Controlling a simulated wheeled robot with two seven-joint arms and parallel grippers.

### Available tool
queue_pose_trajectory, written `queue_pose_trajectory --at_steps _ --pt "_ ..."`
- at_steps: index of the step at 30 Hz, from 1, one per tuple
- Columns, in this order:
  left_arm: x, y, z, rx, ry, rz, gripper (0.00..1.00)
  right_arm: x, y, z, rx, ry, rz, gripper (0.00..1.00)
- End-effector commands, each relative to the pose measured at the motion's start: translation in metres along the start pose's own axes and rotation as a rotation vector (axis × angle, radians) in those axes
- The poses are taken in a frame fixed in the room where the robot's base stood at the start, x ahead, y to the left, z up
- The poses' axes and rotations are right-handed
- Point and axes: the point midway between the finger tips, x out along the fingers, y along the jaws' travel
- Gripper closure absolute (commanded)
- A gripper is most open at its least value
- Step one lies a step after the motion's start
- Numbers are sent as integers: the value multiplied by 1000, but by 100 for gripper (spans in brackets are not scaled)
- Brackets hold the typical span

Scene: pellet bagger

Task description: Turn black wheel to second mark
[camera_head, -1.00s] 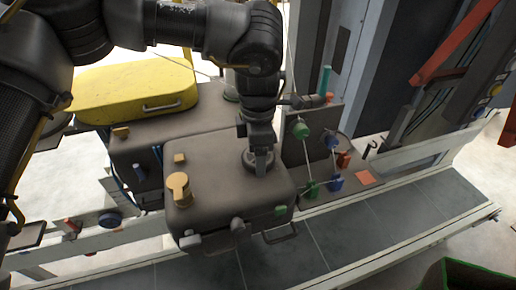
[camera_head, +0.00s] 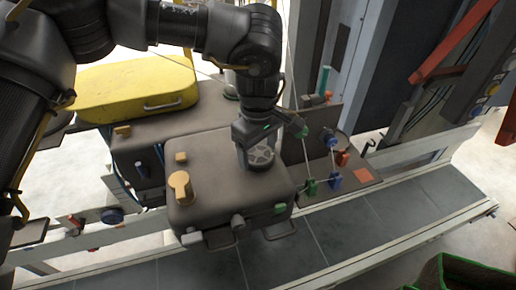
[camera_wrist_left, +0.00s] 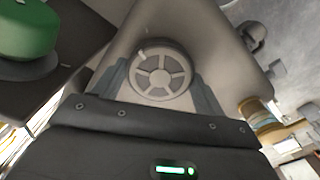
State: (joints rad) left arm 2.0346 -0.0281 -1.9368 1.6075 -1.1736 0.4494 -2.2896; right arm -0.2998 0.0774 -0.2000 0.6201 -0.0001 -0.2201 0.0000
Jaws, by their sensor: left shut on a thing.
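The black wheel (camera_head: 261,157) sits on top of the brown box-shaped housing (camera_head: 225,195). It looks dark grey and spoked, and it also shows in the left wrist view (camera_wrist_left: 160,70). A small pale tab stands at its upper-left rim in that view. My left gripper (camera_head: 257,150) points down over the wheel, with its fingers on either side of the rim, shut on it. I cannot make out the marks around the wheel. My right gripper is in neither view.
A yellow knob (camera_head: 180,184) stands left of the wheel on the same housing. A yellow case (camera_head: 135,88) lies behind it. Green and blue rollers (camera_head: 310,187) with a thread stand close on the right. A grey conveyor (camera_head: 375,220) runs in front. A green crate (camera_head: 455,275) is at lower right.

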Motion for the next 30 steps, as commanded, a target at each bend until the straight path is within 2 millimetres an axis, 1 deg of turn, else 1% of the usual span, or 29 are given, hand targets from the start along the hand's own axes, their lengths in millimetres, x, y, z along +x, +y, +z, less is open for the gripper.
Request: queue_pose_trajectory --at_steps 6,12,29,30 --pt "0 0 1 123 -2 1 51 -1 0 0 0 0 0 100" --pt "0 0 1 185 -2 1 51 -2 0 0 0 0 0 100" --pt "0 0 1 210 -2 -1 51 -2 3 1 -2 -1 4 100" --pt "0 0 1 209 -2 -1 23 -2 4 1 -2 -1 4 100"
